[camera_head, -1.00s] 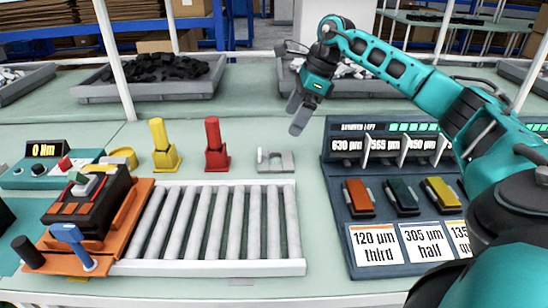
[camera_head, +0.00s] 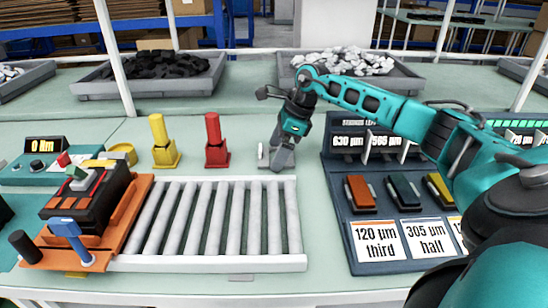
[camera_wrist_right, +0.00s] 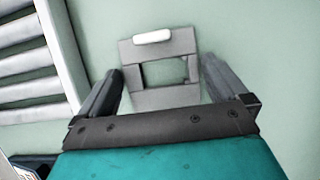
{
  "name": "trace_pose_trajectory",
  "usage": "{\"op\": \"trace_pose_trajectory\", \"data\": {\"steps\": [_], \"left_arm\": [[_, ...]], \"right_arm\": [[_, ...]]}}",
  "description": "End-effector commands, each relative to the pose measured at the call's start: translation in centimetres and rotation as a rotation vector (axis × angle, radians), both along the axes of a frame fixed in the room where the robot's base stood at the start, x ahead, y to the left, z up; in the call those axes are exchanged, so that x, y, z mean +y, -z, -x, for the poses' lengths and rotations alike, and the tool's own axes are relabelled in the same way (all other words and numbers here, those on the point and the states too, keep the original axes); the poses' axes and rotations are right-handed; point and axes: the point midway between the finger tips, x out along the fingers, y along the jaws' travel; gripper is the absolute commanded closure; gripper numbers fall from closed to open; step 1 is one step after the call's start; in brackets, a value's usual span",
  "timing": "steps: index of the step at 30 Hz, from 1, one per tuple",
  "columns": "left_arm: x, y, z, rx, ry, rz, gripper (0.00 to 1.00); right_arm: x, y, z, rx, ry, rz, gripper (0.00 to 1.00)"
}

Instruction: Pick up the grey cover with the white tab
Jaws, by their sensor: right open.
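The grey cover is a flat grey frame with a square opening; in the right wrist view the cover (camera_wrist_right: 185,97) lies on the bench with its white tab (camera_wrist_right: 153,37) at the far edge. In the head view my right gripper hides most of the cover, and the white tab (camera_head: 262,152) shows at its left. My right gripper (camera_head: 278,163) points down over the cover. In the right wrist view its open fingers (camera_wrist_right: 160,85) stand on either side of the cover's near part, with nothing gripped. My left gripper is not in view.
A dark panel (camera_head: 338,200) with labelled cards and coloured blocks is close on the right. Trays of pieces (camera_head: 150,88) line the back.

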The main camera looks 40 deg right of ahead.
Motion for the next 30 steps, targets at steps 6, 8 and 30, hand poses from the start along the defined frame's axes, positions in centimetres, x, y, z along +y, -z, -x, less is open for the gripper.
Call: {"op": "trace_pose_trajectory", "data": {"steps": [6,8,30], "left_arm": [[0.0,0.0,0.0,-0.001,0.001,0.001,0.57],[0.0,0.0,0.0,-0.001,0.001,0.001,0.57],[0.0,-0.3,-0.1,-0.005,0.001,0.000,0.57]], "right_arm": [[0.0,-0.1,0.0,0.000,0.000,0.000,0.11],[0.0,-0.1,0.0,0.000,0.000,0.000,0.16],[0.0,-2.2,-0.1,-0.004,-0.001,0.001,0.39]]}}
